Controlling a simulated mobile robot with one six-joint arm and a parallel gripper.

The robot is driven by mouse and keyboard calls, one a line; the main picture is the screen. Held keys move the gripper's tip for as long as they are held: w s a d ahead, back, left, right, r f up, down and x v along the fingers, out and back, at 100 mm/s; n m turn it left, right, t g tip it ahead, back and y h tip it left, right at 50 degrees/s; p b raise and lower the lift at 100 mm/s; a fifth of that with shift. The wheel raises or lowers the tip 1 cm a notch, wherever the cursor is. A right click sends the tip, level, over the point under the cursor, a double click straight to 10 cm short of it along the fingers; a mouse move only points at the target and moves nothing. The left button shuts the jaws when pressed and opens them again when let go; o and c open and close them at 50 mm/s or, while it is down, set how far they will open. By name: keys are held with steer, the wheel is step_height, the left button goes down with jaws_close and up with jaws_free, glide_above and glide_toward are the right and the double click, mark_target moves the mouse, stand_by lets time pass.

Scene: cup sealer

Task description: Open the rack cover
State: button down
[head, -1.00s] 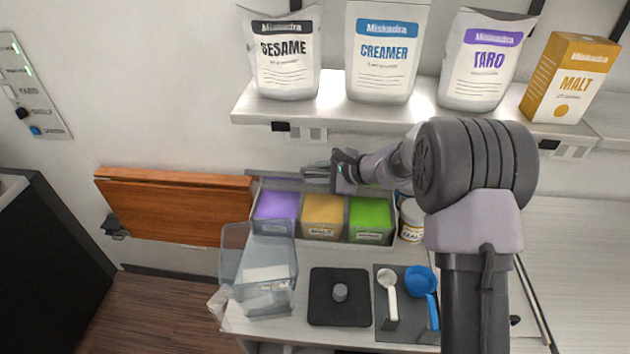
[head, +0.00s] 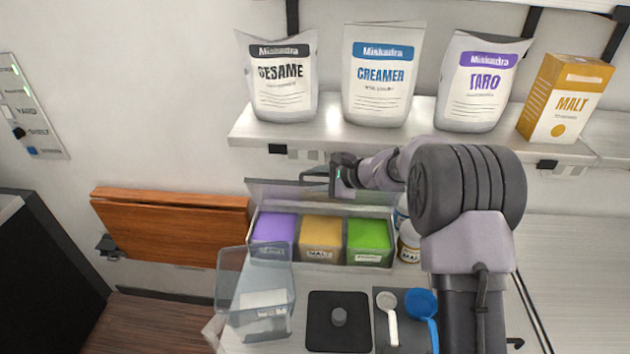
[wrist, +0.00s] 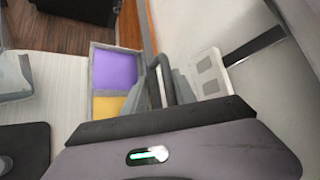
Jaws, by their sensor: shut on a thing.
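The rack (head: 345,267) stands against the wall and holds a purple, a yellow and a green block of powder, all visible from above. Its grey see-through cover (head: 275,191) is tilted up at the back of the rack, with the bins uncovered in front. My gripper (head: 314,175) is at the cover's upper edge, near its middle, below the shelf. In the wrist view my gripper (wrist: 158,84) is shut around a dark bar-like handle (wrist: 163,78), with the purple and yellow bins to the left. The exact finger contact is partly hidden.
A shelf (head: 225,137) with several powder packages hangs close above my gripper. A clear container (head: 255,300), a black pad (head: 338,325) and white and blue scoops (head: 388,308) are in front of the rack. A wooden folding board (head: 170,230) is at left.

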steer(key=c, duration=1.5)
jaws_free()
steer(key=shift+w+r, duration=0.1)
steer(key=shift+d+r, duration=0.1)
steer(key=shift+d, duration=0.15)
steer(key=s+d+b, duration=0.1)
steer(key=s+d, duration=0.6)
steer(key=d, duration=0.3)
steer(key=shift+s+d+r+b, duration=0.15)
steer(key=shift+s+r+b, duration=0.05)
steer(key=shift+b, duration=0.2)
